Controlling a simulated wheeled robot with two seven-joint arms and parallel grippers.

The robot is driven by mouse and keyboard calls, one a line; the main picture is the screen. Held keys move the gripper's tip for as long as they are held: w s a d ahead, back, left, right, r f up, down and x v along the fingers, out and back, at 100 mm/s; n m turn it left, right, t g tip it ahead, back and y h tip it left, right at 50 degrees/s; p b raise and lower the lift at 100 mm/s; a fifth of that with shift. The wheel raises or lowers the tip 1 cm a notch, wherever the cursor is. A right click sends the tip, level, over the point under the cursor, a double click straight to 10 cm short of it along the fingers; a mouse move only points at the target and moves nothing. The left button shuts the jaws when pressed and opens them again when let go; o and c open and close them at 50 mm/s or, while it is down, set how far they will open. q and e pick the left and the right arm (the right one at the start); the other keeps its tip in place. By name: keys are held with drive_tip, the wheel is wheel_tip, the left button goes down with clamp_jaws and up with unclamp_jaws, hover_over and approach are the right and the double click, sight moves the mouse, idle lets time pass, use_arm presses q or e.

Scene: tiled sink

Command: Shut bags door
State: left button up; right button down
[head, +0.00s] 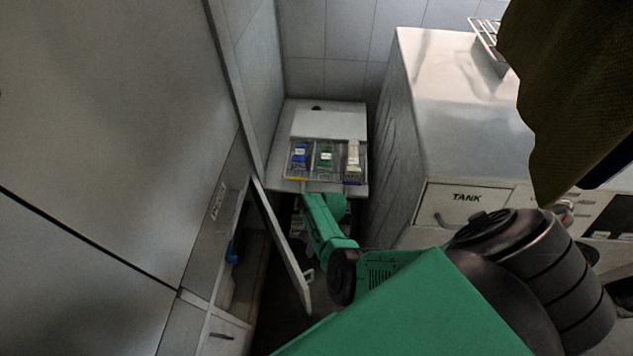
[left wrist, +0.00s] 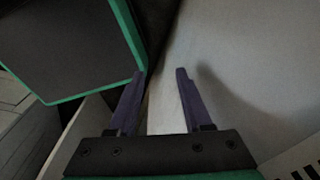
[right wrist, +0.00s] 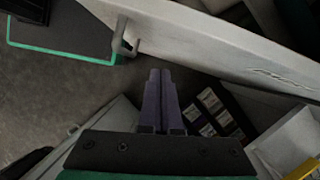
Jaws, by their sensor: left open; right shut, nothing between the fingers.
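The cabinet door (head: 283,245) stands open at the left cabinet in the head view, seen nearly edge-on, with a small handle (head: 309,275) near its free end. The label (head: 217,200) on the cabinet is too small to read. In the right wrist view the door (right wrist: 210,45) crosses the top as a pale panel, with its handle (right wrist: 124,42) at upper left. My right gripper (right wrist: 160,75) is shut and empty, its tips appearing just below the panel; contact cannot be told. My left gripper (left wrist: 160,74) is open and empty, with a pale surface beyond its fingers.
A stand with a tray (head: 360,150) of coloured packets is at the back. A metal-topped unit with a TANK drawer (head: 466,200) stands right. Small packets (right wrist: 214,110) lie in a dark holder beside the right gripper. Floor (right wrist: 50,100) shows clear left of the right gripper.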

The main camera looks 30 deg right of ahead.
use_arm(q)
drive_tip(key=shift+d, duration=0.15)
use_arm(e)
drive_tip(key=shift+a, duration=0.3)
drive_tip(key=p+v, duration=0.3)
drive_tip(key=v, duration=0.2)
use_arm(q)
drive_tip(key=f+b, duration=0.1)
drive_tip(key=b, duration=0.1)
drive_tip(key=f+b, duration=0.1)
drive_tip(key=b, duration=0.2)
drive_tip(key=shift+s+a, duration=0.2)
drive_tip(key=shift+a, duration=0.1)
use_arm(e)
drive_tip(key=w+d, duration=0.1)
drive_tip(key=d, duration=1.1)
drive_tip(key=shift+w, duration=0.25)
